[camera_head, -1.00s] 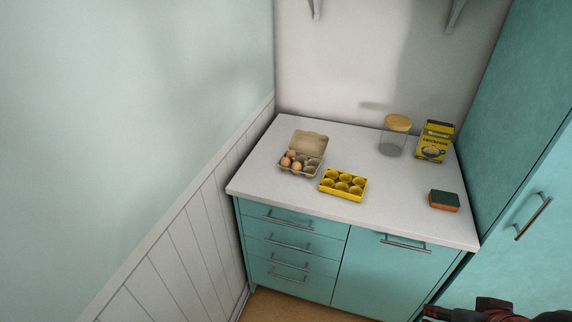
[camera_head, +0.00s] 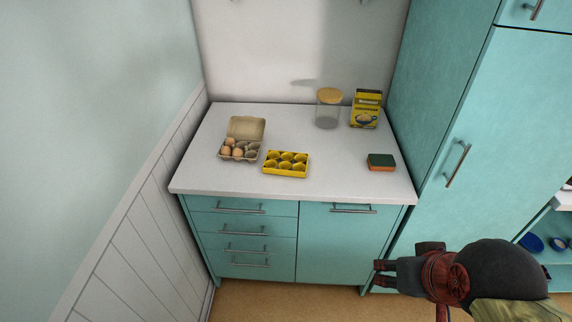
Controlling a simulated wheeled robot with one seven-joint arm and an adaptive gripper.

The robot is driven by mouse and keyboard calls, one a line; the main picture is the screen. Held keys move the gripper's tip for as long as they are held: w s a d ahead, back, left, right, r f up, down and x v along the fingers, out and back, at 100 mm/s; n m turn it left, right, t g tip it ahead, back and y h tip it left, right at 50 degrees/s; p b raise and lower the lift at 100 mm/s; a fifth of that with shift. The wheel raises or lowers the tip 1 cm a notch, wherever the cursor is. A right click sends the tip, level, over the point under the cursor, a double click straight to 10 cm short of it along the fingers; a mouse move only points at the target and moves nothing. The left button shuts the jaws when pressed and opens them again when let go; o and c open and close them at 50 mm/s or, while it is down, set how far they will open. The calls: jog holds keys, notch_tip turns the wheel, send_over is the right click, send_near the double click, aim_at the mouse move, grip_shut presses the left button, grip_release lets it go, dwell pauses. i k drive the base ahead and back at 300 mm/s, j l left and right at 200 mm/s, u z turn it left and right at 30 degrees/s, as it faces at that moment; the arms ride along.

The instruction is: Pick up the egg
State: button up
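Several brown eggs (camera_head: 237,152) sit in an open grey carton (camera_head: 246,127) on the left part of the white counter. The carton's lid stands up at its back, and some of its cups look empty. A yellow egg tray (camera_head: 286,174) with several cups lies just right of the carton, and its cups look empty. My gripper (camera_head: 378,274) is at the lower right, in front of the cabinet and below the counter top, well away from the eggs. It points left and its fingers appear apart with nothing between them.
A glass jar with a wooden lid (camera_head: 328,108) and a yellow box (camera_head: 366,109) stand at the counter's back right. A sponge (camera_head: 381,162) lies near the right edge. Tall teal cabinets (camera_head: 470,130) rise on the right. The counter's front middle (camera_head: 330,187) is clear.

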aim_at(226, 150)
jog(key=i+j, duration=0.7)
jog(key=j, duration=0.15)
jog(key=i+j, duration=0.7)
jog(key=j+u, duration=0.05)
jog(key=j, duration=0.1)
